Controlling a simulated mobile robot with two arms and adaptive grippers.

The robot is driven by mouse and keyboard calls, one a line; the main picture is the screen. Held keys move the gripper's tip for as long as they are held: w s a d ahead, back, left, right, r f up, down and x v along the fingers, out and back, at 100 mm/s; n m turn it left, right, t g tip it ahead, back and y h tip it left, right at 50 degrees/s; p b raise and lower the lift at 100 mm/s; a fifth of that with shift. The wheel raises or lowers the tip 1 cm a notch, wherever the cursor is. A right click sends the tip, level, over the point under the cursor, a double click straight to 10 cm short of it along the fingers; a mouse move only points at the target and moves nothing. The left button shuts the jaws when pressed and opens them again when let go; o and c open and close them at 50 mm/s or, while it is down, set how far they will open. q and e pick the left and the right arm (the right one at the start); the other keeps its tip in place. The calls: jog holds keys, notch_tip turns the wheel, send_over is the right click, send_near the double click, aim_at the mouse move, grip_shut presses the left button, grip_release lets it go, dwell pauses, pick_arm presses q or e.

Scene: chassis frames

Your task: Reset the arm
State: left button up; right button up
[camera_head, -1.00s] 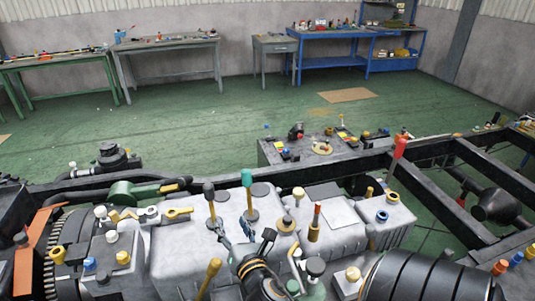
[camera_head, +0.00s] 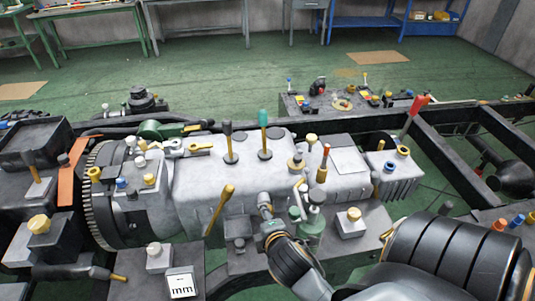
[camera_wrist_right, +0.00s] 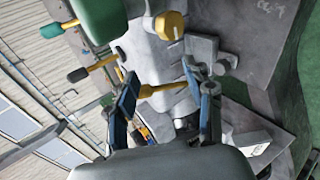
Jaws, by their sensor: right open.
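My right arm reaches in from the lower right, and its gripper (camera_head: 264,205) is over the front side of the grey gearbox housing (camera_head: 205,195). In the right wrist view the gripper's two blue-padded fingers (camera_wrist_right: 158,72) are apart. A yellow tapered handle (camera_wrist_right: 162,90) shows in the gap between them; whether it lies between the pads or beyond them I cannot tell. Nothing is gripped. In the head view a yellow-handled lever (camera_head: 220,208) leans left of the gripper, apart from it. My left gripper is not in view.
A black-handled lever (camera_head: 229,140) and a green-handled lever (camera_head: 263,132) stand on the housing. A green bottle-like part (camera_head: 310,228) is close right of the gripper. A red-handled lever (camera_head: 415,115) stands by the dark chassis rail (camera_head: 455,150).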

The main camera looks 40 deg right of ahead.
jog(key=shift+s+a+f+m+g+y, duration=0.3)
jog(key=shift+s+a+f+m, duration=0.15)
jog(key=shift+s+f+m, duration=0.1)
jog(key=s+a+f+m+g+y, duration=0.2)
jog(key=s+a+m+g+y, duration=0.35)
jog(key=s+a+m, duration=0.6)
jog(key=s+d+f+n+g, duration=0.1)
jog(key=s+f, duration=0.1)
jog(key=f, duration=1.2)
jog(key=s+d+f+n+g, duration=0.1)
jog(key=s+f, duration=0.1)
jog(key=f, duration=1.2)
jog(key=s+d+f+h, duration=0.1)
jog(key=s+d+f, duration=0.2)
jog(key=s+f, duration=1.2)
jog(key=shift+s+f+g+b, duration=0.2)
jog(key=shift+s+g+b, duration=0.15)
jog(key=shift+s+g, duration=0.15)
